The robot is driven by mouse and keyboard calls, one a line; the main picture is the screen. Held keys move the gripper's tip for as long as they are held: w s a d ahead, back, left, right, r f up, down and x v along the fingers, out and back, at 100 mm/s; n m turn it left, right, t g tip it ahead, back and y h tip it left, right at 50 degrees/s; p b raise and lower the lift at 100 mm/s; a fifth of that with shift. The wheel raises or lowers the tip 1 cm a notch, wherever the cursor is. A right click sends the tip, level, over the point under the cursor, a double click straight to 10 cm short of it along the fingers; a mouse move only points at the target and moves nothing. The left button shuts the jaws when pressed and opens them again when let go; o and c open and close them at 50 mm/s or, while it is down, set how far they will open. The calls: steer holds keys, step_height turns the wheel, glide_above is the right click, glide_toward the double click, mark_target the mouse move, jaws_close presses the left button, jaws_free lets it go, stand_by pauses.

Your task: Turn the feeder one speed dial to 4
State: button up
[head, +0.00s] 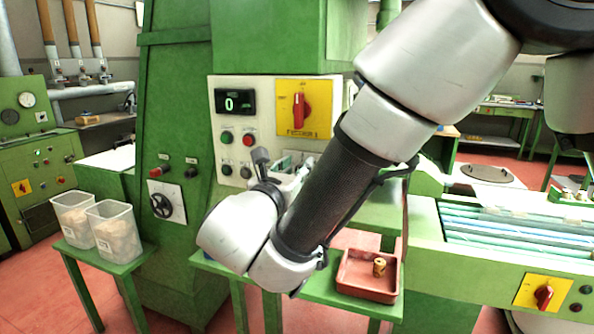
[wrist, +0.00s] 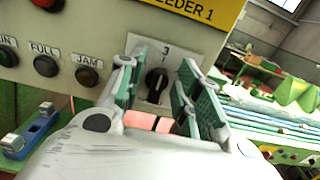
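The feeder one speed dial (wrist: 157,82) is a black knob on the pale panel, below the yellow FEEDER 1 plate in the wrist view. A 3 is printed above it; other numbers and its exact setting are too small to read. My gripper (wrist: 159,92) is open, with one green-padded finger at each side of the dial in the picture. I see no finger clearly touching it. In the head view, my gripper (head: 284,168) is in front of the lower panel and the dial is hidden behind my arm.
The control panel (head: 262,95) carries a display (head: 235,102) reading 0, a red rotary switch (head: 299,111) on a yellow plate and several buttons. FULL (wrist: 46,65) and JAM (wrist: 88,76) lamps sit left of the dial. A red tray (head: 352,287) with a cork stopper stands below.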

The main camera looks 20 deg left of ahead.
steer(key=shift+w, duration=0.35)
steer(key=c, duration=0.7)
steer(key=shift+d+m, duration=0.1)
steer(key=shift+m, duration=0.3)
steer(key=shift+s+d+f+m, duration=0.1)
steer(key=shift+d+m, duration=0.05)
steer(key=shift+m, duration=1.35)
steer(key=shift+w+d+f+m, duration=0.1)
steer(key=shift+d+m, duration=0.1)
steer(key=shift+m, duration=1.3)
steer(key=shift+s+d+f+m, duration=0.1)
steer(key=shift+d+m, duration=0.05)
steer(key=shift+m, duration=1.35)
